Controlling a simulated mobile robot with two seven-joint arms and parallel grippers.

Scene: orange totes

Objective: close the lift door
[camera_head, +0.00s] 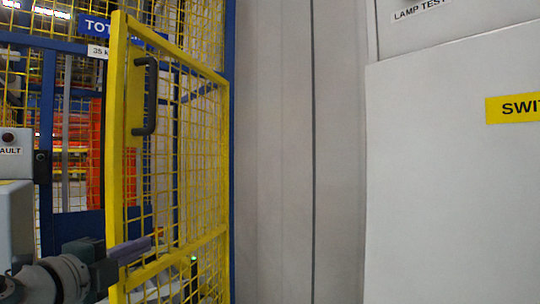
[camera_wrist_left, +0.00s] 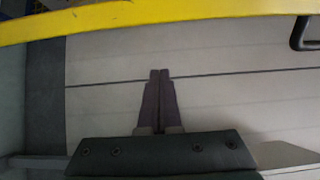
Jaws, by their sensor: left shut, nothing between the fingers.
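The lift door (camera_head: 117,150) is a yellow-framed mesh door standing open at an angle, its near edge towards me. Its far edge is beside a blue post (camera_head: 231,100). A black handle (camera_head: 150,95) sits on a yellow plate near its upper near edge. My left gripper (camera_head: 150,243) is shut and empty, its fingers across the door's lower near edge; I cannot tell whether they touch. In the left wrist view, the shut fingers (camera_wrist_left: 160,74) point towards a yellow frame bar (camera_wrist_left: 150,18), with a gap in the picture. The handle (camera_wrist_left: 305,35) shows at upper right. My right gripper is not in view.
A pale panelled wall (camera_head: 290,150) stands right of the door, with a grey cabinet (camera_head: 450,190) bearing a yellow sign at far right. A grey box labelled fault (camera_head: 12,165) is at left. Mesh caging and orange shapes show behind the door.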

